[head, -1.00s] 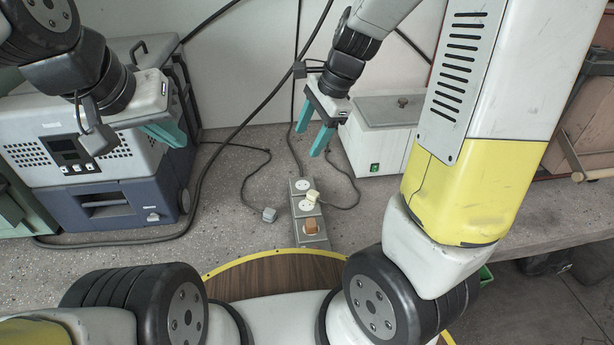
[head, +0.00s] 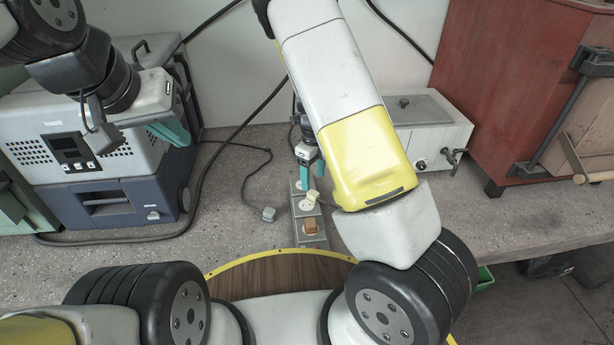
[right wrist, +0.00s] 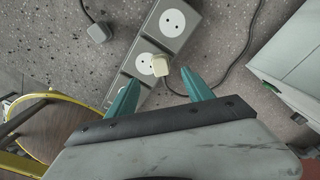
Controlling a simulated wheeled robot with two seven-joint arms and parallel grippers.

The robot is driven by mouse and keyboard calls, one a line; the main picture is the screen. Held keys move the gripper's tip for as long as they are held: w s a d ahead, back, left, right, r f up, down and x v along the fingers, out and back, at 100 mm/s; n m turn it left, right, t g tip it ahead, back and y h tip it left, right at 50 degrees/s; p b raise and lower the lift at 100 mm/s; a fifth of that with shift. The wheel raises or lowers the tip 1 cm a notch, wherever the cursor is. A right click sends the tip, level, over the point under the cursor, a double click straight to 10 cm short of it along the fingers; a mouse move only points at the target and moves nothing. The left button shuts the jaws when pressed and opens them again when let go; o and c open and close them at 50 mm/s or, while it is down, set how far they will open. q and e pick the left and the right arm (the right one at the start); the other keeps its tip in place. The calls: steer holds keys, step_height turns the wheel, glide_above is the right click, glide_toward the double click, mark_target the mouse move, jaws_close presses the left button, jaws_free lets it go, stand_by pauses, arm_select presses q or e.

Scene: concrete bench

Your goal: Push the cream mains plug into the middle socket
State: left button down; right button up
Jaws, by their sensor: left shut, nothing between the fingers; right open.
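The cream mains plug (head: 312,196) lies by the upper right edge of the middle socket (head: 305,206) on a grey socket strip (head: 312,243). In the right wrist view the cream plug (right wrist: 161,65) overlaps the right edge of the middle socket (right wrist: 144,64), off its centre, with its cable running right. My right gripper (head: 308,172) is open above the strip. In the right wrist view its fingers (right wrist: 160,92) stand apart on either side below the plug, not touching it. My left gripper (head: 172,131) is shut and empty, far left by the grey-blue machine.
A brown plug (head: 310,226) is in the nearest socket. A grey plug (head: 268,214) with a dark cable lies on the bench (head: 235,235) left of the strip. A white box with a tap (head: 430,125) stands behind to the right. The far socket (right wrist: 172,22) is empty.

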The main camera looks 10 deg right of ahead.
mark_target(313, 193)
steer(key=shift+f, duration=1.25)
step_height(313, 193, down, 5)
steer(key=shift+f, duration=0.15)
jaws_close()
